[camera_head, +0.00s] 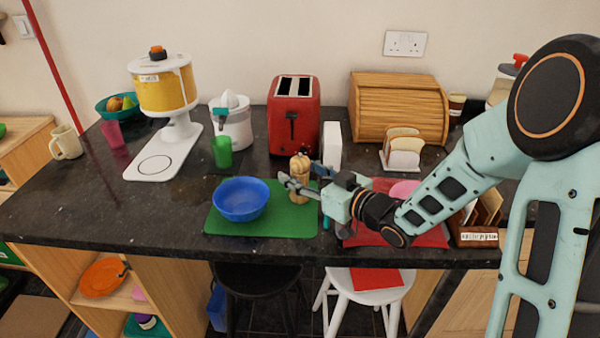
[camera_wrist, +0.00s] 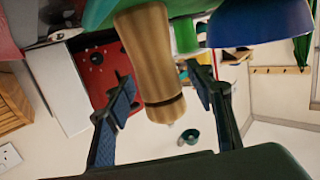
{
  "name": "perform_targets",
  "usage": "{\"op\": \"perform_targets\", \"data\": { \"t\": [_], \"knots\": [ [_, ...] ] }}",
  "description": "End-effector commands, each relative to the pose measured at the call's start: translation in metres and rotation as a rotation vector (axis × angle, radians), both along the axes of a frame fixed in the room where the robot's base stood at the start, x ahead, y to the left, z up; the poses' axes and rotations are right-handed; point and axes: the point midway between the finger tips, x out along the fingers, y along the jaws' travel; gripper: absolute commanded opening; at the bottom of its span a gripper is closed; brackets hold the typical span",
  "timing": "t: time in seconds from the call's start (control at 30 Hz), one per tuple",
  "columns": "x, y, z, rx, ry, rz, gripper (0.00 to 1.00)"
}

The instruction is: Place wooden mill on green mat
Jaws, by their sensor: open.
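The wooden mill (camera_head: 299,191) stands upright on the back right part of the green mat (camera_head: 275,224) in the head view. It has a dark band near its top. In the wrist view the mill (camera_wrist: 150,55) appears upside down between the two fingers, its base against the green mat (camera_wrist: 98,12). My gripper (camera_head: 306,177) is open at the mill's upper part. In the wrist view a gap shows between the mill and each fingertip of my gripper (camera_wrist: 160,85). One finger partly covers the mill in the head view.
A blue bowl (camera_head: 241,200) sits on the mat, left of the mill. A red toaster (camera_head: 293,118) and a white box (camera_head: 332,146) stand behind. A red mat (camera_head: 432,238) lies to the right under my arm. The counter's front left is clear.

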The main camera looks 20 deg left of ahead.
Motion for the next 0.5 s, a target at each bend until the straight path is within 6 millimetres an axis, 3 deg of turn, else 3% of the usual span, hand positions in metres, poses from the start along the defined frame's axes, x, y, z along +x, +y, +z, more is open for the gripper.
{"op": "perform_targets", "data": {
  "t": [0.3, 0.5],
  "knots": [
    [-0.033, -0.059, 0.010, -0.002, 0.001, -0.007, 0.50],
    [-0.051, -0.088, 0.015, -0.002, 0.000, -0.005, 0.50]
  ]
}}
